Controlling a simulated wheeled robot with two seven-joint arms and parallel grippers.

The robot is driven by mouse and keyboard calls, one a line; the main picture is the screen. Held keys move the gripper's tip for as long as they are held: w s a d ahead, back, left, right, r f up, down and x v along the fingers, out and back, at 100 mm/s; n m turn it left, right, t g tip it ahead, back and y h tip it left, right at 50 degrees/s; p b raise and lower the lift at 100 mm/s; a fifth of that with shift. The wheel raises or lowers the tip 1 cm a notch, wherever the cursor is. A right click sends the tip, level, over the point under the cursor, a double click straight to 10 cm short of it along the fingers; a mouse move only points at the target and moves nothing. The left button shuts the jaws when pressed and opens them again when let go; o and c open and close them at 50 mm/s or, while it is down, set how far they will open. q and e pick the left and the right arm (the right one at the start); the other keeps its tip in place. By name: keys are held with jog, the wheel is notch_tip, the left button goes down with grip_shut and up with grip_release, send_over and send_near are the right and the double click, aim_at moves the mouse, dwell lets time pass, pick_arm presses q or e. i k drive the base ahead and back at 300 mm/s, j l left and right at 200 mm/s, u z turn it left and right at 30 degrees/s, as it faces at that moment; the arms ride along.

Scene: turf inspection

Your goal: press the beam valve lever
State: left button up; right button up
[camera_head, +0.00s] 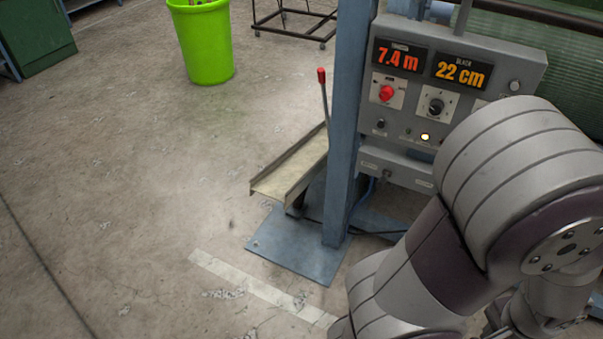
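A thin lever with a red tip (321,76) stands nearly upright left of the blue post (347,130). Its lower end meets a tilted metal channel (292,170). The grey control panel (455,65) right of the post has displays reading 7.4 m and 22 cm, a red knob (386,93), a black dial (436,106) and a lit lamp (425,137). None of these is labelled legibly as the beam valve. My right arm crosses the lower right and hides part of the panel. Neither gripper is in view.
A blue base plate (295,246) lies on the floor under the post. A bright green bin (203,42), a dark wheeled frame (293,18) and a green cabinet (37,36) stand at the back. The concrete floor (120,190) at left is clear.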

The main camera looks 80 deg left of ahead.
aim_at(381, 182)
jog(key=u, duration=2.25)
jog(key=i+z, duration=0.35)
jog(key=i, duration=0.75)
